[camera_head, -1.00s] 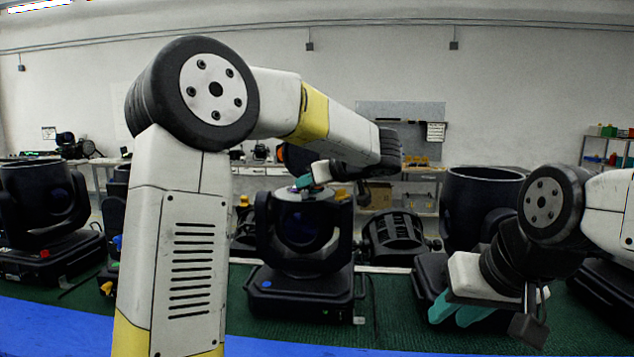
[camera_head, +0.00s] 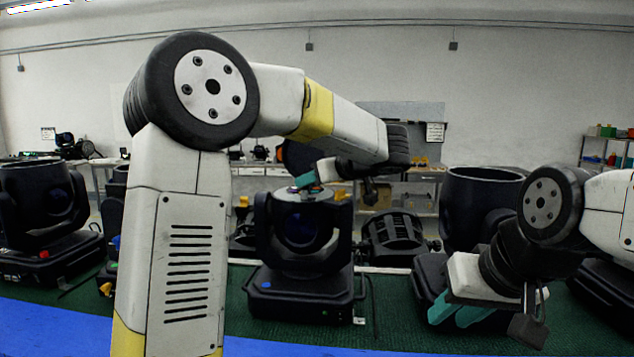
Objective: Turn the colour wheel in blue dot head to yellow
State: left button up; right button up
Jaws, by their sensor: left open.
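The blue dot head (camera_head: 303,287) is a black moving-head lamp on the green bench, at the middle of the view. A blue dot shows on the front of its base. Its top is open, with a pale disc (camera_head: 318,194) showing there, apparently the colour wheel. My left gripper (camera_head: 301,183) is at this top, its teal fingers pointing down-left at the wheel; the fingers overlap in view and contact cannot be told. The wheel's colours are mostly too small or hidden to read. My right gripper (camera_head: 462,310) hangs at the right with teal fingers low over the bench, apart from the blue dot head.
A red dot head (camera_head: 40,235) stands at the left. A black ribbed unit (camera_head: 397,238) lies right of the blue dot head. The green bench top (camera_head: 385,320) is clear in front, with a blue front edge.

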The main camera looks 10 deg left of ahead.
pick_arm(q)
jog(key=v, duration=0.5)
jog(key=shift+s+d+r, duration=0.15)
jog(key=shift+s+d, duration=0.05)
